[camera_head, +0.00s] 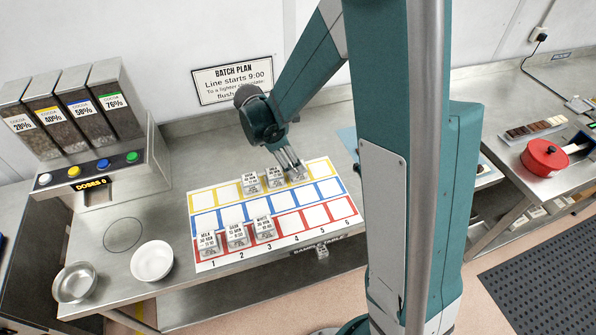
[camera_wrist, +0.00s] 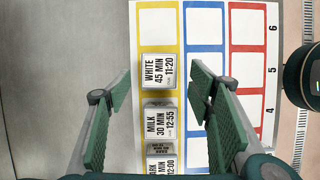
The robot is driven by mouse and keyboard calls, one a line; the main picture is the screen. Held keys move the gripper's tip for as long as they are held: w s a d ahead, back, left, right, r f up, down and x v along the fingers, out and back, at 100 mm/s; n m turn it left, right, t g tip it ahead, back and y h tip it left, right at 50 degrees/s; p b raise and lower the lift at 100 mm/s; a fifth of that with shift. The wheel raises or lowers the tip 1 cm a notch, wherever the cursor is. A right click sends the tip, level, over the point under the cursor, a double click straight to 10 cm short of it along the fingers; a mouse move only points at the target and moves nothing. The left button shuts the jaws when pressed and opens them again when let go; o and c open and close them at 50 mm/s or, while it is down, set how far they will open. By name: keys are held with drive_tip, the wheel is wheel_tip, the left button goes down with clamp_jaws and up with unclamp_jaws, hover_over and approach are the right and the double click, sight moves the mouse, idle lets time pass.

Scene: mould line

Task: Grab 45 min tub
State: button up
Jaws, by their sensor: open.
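In the wrist view a clear tub (camera_wrist: 158,70) labelled WHITE 45 MIN 11:20 stands in the yellow row. It lies between the fingertips of my gripper (camera_wrist: 160,84), apart from both. Below it in that view, in the same row, are a MILK 30 MIN 12:55 tub (camera_wrist: 159,123) and a partly cut-off tub (camera_wrist: 160,165) marked 12:00. In the head view my gripper (camera_head: 291,164) is over the back yellow row, and its fingers largely hide the 45 min tub. The MILK tub (camera_head: 274,178) and the 12:00 tub (camera_head: 250,183) stand to its left.
The front red row of the sheet (camera_head: 313,217) holds three more tubs (camera_head: 236,235). A white bowl (camera_head: 152,261) and a metal bowl (camera_head: 75,283) stand front left, near the dispenser (camera_head: 100,170). The yellow cell (camera_wrist: 158,26) beyond the 45 min tub is empty.

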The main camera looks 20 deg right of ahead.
drive_tip(key=shift+f, duration=0.1)
drive_tip(key=shift+x, duration=2.55)
drive_tip(key=shift+w+d, duration=0.1)
drive_tip(key=shift+d, duration=0.05)
drive_tip(key=shift+c, duration=0.6)
drive_tip(key=c, duration=0.9)
